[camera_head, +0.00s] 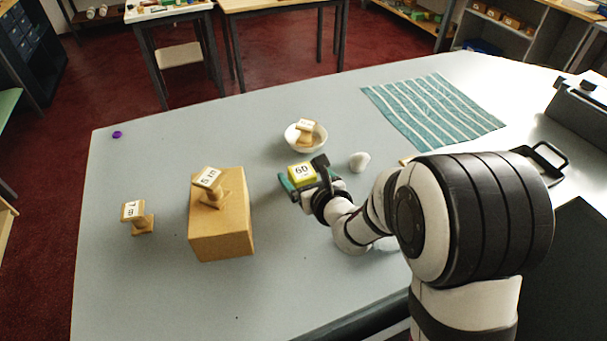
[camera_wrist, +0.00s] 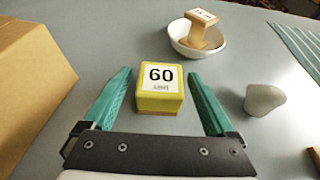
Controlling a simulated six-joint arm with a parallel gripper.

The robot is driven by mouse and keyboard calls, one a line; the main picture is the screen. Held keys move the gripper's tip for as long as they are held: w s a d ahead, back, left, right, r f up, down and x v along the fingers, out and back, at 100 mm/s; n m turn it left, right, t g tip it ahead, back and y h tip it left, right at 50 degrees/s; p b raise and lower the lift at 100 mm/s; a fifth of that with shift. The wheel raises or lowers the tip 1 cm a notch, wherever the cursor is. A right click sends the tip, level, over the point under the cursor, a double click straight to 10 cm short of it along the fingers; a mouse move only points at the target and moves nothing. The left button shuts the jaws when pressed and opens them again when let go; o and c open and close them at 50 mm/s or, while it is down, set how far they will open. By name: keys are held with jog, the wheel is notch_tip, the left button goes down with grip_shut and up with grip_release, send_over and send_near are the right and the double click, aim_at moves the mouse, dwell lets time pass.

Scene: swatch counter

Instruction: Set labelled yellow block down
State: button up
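The yellow block (camera_head: 302,173) has a white label on top reading 60 and a wood-coloured base. In the wrist view the yellow block (camera_wrist: 160,98) stands upright and appears to rest on the grey counter (camera_head: 150,290). My gripper (camera_wrist: 159,72) is open, its teal fingers on either side of the block. A narrow gap shows between each finger and the block, so neither finger looks to be touching it. In the head view my gripper (camera_head: 306,176) is low over the counter, and its far parts partly hide the block's right side.
A cardboard box (camera_head: 222,240) with a labelled wooden piece (camera_head: 210,188) on it stands left. Another labelled piece (camera_head: 137,218) stands farther left. A white bowl (camera_head: 293,140) holding a wooden piece (camera_head: 305,130) and a pale lump (camera_head: 359,161) are close by. A striped cloth (camera_head: 432,112) lies back right.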

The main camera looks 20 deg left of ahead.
grip_shut()
jog(key=shift+r, duration=0.35)
jog(key=r, duration=0.2)
jog(key=d+r, duration=0.1)
jog(key=r, duration=0.1)
jog(key=w+d+r, duration=0.1)
jog(key=d+r, duration=0.6)
jog(key=d, duration=0.3)
jog(key=n+g+y, duration=0.4)
jog(key=n+g, duration=0.5)
send_over(219, 164)
notch_tip(219, 164, down, 7)
jog(key=shift+f, duration=0.2)
notch_tip(219, 164, down, 4)
jog(key=shift+f, duration=0.1)
